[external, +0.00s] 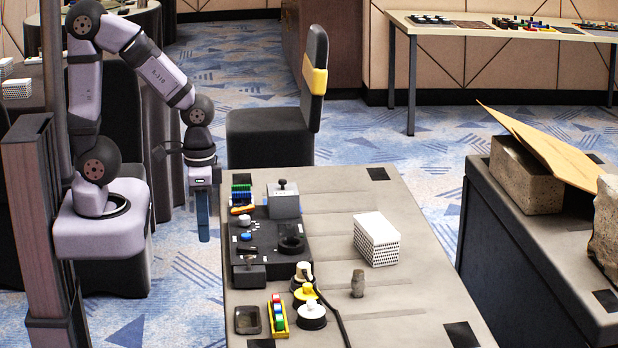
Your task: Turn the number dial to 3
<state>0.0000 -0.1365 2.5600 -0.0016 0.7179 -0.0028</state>
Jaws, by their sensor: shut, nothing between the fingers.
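A dark control panel (262,254) lies along the left side of the grey table. A round black dial (291,243) sits on its right half, and a small blue knob (246,236) sits on its left. White round pieces with yellow parts (311,314) stand in front of the panel. Numbers are too small to read, so I cannot tell which piece is the number dial or its setting. My gripper (204,236) points down just left of the table's left edge, shut and empty, apart from the panel.
A grey box with a black knob (284,203) and a colourful rack (242,196) stand behind the panel. A white perforated block (377,240) and a small grey weight (357,284) stand to the right. A yellow tray of coloured blocks (278,316) is in front. A dark cable crosses the front.

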